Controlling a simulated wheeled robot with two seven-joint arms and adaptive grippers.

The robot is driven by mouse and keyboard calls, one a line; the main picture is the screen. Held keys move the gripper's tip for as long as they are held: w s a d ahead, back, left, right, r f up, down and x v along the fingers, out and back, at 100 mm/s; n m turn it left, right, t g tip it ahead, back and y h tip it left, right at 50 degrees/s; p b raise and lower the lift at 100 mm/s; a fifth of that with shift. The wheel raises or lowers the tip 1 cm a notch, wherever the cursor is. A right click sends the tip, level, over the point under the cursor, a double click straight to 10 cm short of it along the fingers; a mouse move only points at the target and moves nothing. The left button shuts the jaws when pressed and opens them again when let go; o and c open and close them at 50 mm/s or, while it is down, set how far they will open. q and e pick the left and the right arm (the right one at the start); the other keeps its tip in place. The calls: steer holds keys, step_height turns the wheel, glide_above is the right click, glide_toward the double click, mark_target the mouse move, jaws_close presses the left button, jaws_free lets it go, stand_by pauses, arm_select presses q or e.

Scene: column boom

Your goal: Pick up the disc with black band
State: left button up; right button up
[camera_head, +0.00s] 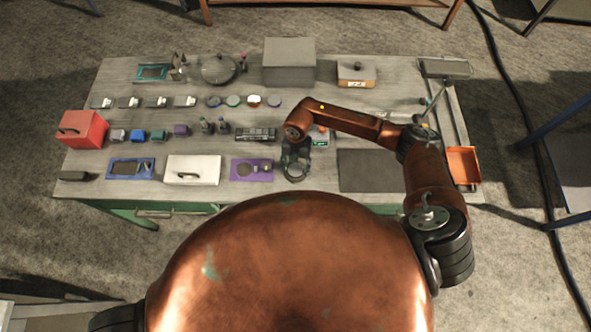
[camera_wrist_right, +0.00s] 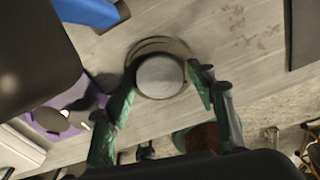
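My right gripper (camera_head: 295,170) is low over the front part of the table, right of the purple mat. In the right wrist view its green fingers (camera_wrist_right: 163,80) stand apart on either side of a round disc (camera_wrist_right: 160,76). The disc has a grey top, and a darker brownish ring shows around its far side. Whether the fingers press on it or leave a small gap cannot be told. The colour of its side band is unclear. Several other discs (camera_head: 254,100) stand in a row farther back. My left gripper is not in view.
The purple mat (camera_head: 235,170) with round items and a white box (camera_head: 193,169) lie left of the gripper. A dark grey mat (camera_head: 368,171) lies to the right, bare. A black device (camera_head: 256,134) and a red box (camera_head: 82,129) are also on the table.

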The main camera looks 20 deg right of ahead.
steer(key=c, duration=1.1)
steer(key=shift+r, duration=0.1)
steer(key=shift+c, duration=1)
